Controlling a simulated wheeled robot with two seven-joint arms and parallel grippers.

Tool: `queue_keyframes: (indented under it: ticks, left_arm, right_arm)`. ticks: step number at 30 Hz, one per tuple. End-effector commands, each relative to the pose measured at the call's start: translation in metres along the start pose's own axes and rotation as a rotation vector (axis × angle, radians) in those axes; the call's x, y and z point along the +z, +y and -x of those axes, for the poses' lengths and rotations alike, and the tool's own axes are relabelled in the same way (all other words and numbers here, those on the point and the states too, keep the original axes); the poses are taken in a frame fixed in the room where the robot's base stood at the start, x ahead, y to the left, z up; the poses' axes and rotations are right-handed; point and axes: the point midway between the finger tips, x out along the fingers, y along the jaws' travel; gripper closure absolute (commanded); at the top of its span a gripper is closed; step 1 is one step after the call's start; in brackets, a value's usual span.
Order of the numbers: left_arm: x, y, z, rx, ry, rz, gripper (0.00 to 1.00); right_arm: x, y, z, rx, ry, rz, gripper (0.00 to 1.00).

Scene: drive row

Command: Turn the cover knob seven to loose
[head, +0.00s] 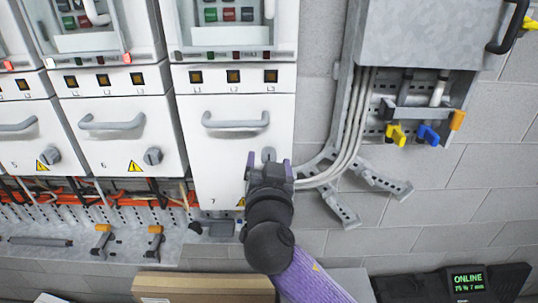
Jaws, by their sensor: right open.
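Drawer seven (220,170) is a white front with a grey handle (235,121) and a small "7" at its lower left. Its cover knob (269,154) is a grey knob at the lower right, partly hidden behind my gripper. My right gripper (269,161) is in front of the knob, open, with one finger on each side of it. I cannot tell whether the fingers touch the knob. The knob's full turn position is hidden. My left gripper is not in view.
Drawer six (112,125) and its knob (153,156) are to the left. Grey conduits (345,140) and a metal bracket (340,207) are close on the right. An open cable tray (85,212) runs below the left drawers. A cardboard box (200,284) lies below.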

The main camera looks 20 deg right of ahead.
Motion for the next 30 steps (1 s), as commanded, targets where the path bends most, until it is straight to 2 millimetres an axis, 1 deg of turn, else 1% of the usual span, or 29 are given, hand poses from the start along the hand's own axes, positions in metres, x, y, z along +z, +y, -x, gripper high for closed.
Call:
queue_keyframes:
  ticks: [3, 9, 10, 11, 12, 14, 15, 17, 18, 21, 30]
  left_arm:
    - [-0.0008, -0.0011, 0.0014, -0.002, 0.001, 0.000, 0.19]
    - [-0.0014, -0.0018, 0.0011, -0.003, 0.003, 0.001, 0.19]
    - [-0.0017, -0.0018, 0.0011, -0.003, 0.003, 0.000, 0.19]
    - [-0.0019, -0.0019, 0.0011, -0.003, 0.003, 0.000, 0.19]
    - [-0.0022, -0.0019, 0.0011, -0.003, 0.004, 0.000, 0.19]
    - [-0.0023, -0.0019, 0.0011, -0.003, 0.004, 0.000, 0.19]
    - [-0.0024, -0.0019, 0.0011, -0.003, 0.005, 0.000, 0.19]
    - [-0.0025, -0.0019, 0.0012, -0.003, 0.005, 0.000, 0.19]
    - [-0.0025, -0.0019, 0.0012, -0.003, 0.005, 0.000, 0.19]
    - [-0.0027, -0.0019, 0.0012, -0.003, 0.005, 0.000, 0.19]
    - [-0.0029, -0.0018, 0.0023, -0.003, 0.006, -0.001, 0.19]
  right_arm:
    - [-0.0001, 0.0003, -0.0065, 0.001, -0.001, -0.001, 0.22]
    - [0.0004, 0.0004, -0.0071, 0.000, -0.001, -0.001, 0.22]
    - [0.0004, 0.0004, -0.0071, 0.000, -0.001, -0.001, 0.24]
    - [0.0004, 0.0004, -0.0070, 0.000, -0.001, -0.001, 0.31]
    - [0.0004, 0.0004, -0.0070, 0.000, -0.001, -0.001, 0.39]
    - [0.0004, 0.0004, -0.0069, 0.000, -0.001, -0.001, 0.52]
    - [0.0004, 0.0004, -0.0069, 0.000, -0.001, -0.001, 0.60]
    - [0.0004, 0.0004, -0.0069, 0.000, -0.001, -0.001, 0.73]
    - [0.0004, 0.0004, -0.0068, 0.000, -0.001, 0.000, 0.81]
    - [0.0004, 0.0003, -0.0068, 0.000, -0.001, 0.000, 1.00]
    - [0.0001, 0.0002, -0.0067, 0.000, -0.002, 0.022, 1.00]
